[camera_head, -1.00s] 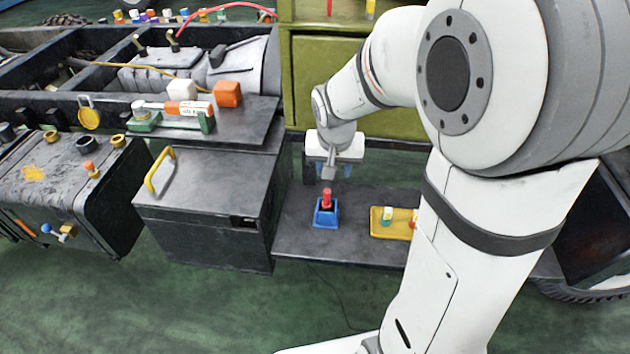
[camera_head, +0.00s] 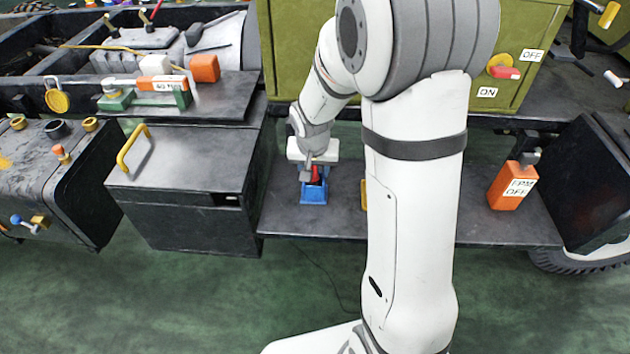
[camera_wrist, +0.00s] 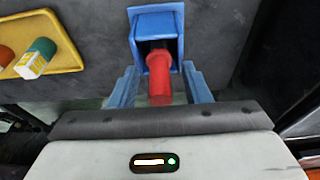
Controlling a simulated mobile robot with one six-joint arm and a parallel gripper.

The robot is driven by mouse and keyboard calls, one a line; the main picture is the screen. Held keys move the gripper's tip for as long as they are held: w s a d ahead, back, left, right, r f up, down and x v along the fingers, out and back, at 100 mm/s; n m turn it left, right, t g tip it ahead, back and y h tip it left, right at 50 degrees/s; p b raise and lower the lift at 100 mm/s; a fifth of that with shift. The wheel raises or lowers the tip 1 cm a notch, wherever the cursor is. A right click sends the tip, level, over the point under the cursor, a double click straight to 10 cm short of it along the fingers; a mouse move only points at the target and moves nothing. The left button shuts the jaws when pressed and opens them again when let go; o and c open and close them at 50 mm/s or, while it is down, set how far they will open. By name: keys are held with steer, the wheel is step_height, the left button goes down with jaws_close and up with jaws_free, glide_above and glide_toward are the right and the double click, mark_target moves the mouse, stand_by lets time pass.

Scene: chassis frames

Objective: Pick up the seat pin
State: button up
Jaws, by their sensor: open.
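The seat pin (camera_wrist: 159,80) is a red rod standing in a blue holder (camera_wrist: 150,22) in the wrist view. In the head view the red pin (camera_head: 315,174) shows just under my gripper, and the blue holder (camera_head: 313,193) sits on the dark shelf. My gripper (camera_wrist: 159,84) is open, with one blue finger on each side of the red pin. Gaps show between the pin and both fingers in the wrist view. Part of the pin is hidden by my gripper in the head view.
A yellow tray (camera_wrist: 66,57) with a green-and-white item (camera_wrist: 37,58) lies left in the wrist view; my arm mostly hides it in the head view. An orange container (camera_head: 512,185) stands right on the shelf (camera_head: 340,212). A dark box (camera_head: 185,185) with a yellow handle stands left.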

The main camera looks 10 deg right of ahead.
jaws_close()
stand_by(0.4)
steer(key=shift+r, duration=0.1)
